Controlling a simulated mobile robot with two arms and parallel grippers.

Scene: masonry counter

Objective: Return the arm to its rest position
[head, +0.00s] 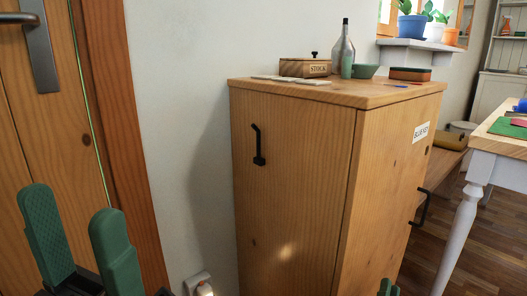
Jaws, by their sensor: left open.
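My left gripper (80,236) is at the lower left of the head view. Its two green fingers stand apart with nothing between them. It is in front of the wooden door and the pale wall, to the left of the cabinet and touching nothing that I can see. A small green tip at the bottom edge, in front of the cabinet's right side, looks like part of my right gripper (388,288). The rest of it is out of the frame, so its jaws cannot be judged.
A closed wooden cabinet (290,190) with black handles stands in the middle. On its top are a STOCK box (305,67), a grey bottle (343,52), a green bowl (365,71) and a dark-lidded box (410,74). A white-legged table (466,215) stands at the right.

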